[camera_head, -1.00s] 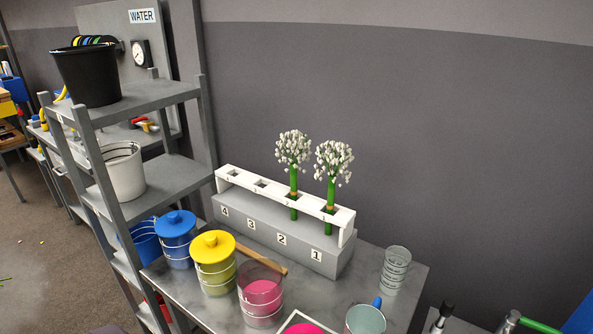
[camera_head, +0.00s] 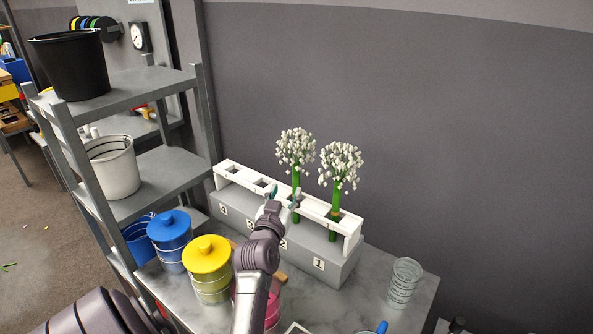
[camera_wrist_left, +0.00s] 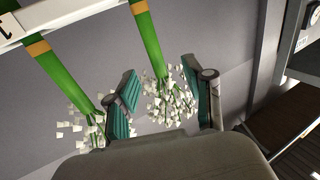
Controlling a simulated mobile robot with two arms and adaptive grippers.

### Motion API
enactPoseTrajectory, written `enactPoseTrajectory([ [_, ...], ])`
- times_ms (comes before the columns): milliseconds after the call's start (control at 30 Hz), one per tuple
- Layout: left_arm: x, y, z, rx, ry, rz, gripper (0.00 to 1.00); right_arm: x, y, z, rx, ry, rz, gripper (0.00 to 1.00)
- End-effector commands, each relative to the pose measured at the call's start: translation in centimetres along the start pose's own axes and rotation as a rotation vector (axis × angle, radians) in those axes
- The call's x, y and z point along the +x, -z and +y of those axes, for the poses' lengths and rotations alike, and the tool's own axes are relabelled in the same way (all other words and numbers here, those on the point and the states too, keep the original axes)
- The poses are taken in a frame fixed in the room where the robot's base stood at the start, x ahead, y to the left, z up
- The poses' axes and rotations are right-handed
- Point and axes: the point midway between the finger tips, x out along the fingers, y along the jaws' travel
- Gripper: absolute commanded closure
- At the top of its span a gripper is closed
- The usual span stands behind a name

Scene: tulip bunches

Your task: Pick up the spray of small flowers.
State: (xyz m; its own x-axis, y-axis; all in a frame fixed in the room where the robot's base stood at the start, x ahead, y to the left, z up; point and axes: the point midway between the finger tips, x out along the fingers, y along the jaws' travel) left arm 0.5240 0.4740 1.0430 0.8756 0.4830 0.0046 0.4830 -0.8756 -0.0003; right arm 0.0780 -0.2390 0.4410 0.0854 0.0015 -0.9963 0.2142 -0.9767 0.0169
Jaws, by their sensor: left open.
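Two sprays of small white flowers stand upright on green stems in a white rack (camera_head: 228,177). The left spray (camera_head: 296,147) is in the second slot from the right, the right spray (camera_head: 341,162) in the rightmost. My left gripper (camera_head: 284,194) is open at the rack, by the left spray's stem. In the left wrist view, the fingers of this gripper (camera_wrist_left: 160,95) are apart, with one spray (camera_wrist_left: 170,98) showing between them and the other spray (camera_wrist_left: 92,130) outside, beyond the left finger. I cannot tell whether a finger touches the stem. My right gripper is not in view.
The rack stands on a grey numbered block (camera_head: 318,262) on a marbled table (camera_head: 362,300) against a grey wall. A clear ribbed glass (camera_head: 404,282) is at right. Yellow-lidded (camera_head: 208,262) and blue-lidded (camera_head: 170,238) jars stand at left, beside a shelf (camera_head: 165,182).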

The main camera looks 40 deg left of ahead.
Motion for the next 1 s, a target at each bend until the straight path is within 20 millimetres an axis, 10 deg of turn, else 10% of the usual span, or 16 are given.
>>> enactPoseTrajectory([
  [633, 7.8, 0.3, 0.8, 0.0, -0.001, -0.001, 0.48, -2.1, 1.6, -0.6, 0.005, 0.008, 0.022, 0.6],
  [1000, 8.4, 0.2, 0.8, 0.0, 0.0, -0.001, 0.56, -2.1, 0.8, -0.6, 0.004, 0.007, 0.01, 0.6],
])
